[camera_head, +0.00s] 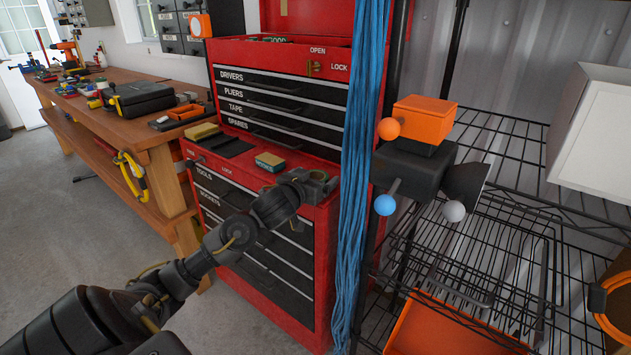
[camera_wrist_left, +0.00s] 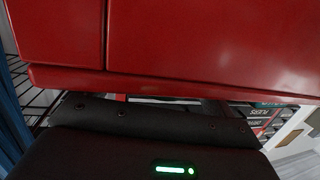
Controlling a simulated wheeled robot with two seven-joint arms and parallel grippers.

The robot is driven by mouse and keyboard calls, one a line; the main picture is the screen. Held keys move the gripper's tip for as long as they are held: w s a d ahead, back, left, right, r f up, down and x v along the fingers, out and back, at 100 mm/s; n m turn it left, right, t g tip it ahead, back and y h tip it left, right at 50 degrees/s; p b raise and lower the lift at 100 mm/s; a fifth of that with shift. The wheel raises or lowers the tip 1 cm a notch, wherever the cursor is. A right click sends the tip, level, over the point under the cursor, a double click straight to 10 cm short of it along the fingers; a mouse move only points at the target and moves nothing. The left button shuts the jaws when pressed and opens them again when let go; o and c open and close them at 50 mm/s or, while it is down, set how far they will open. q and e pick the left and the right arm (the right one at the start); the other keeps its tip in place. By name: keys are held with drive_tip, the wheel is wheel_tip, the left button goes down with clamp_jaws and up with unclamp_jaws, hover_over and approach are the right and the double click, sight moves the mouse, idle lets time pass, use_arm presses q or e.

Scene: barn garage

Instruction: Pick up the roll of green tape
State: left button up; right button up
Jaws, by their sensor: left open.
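I cannot make out the roll of green tape for certain in either view. My left gripper (camera_head: 317,181) is at the right end of the lower ledge of the red tool chest (camera_head: 322,230), in front of the upper drawers. It is open; its fingers are small and dark, and whatever lies between or behind them is hard to tell. In the left wrist view, the red chest (camera_wrist_left: 210,45) fills the top, close to the dark gripper body (camera_wrist_left: 150,135) with its green light. The fingertips do not show there. My right gripper is not in view.
A yellow-green sponge-like block (camera_head: 270,162) lies on the ledge left of the gripper. Blue cords (camera_head: 357,180) hang just right of it. Wire shelves (camera_head: 530,190) with an orange box (camera_head: 424,118) stand at right. A wooden workbench (camera_head: 150,130) with tools is at left.

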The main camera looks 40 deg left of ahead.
use_arm(q)
drive_tip(key=shift+x, duration=1.25)
drive_tip(key=shift+c, duration=0.8)
drive_tip(key=c, duration=0.9)
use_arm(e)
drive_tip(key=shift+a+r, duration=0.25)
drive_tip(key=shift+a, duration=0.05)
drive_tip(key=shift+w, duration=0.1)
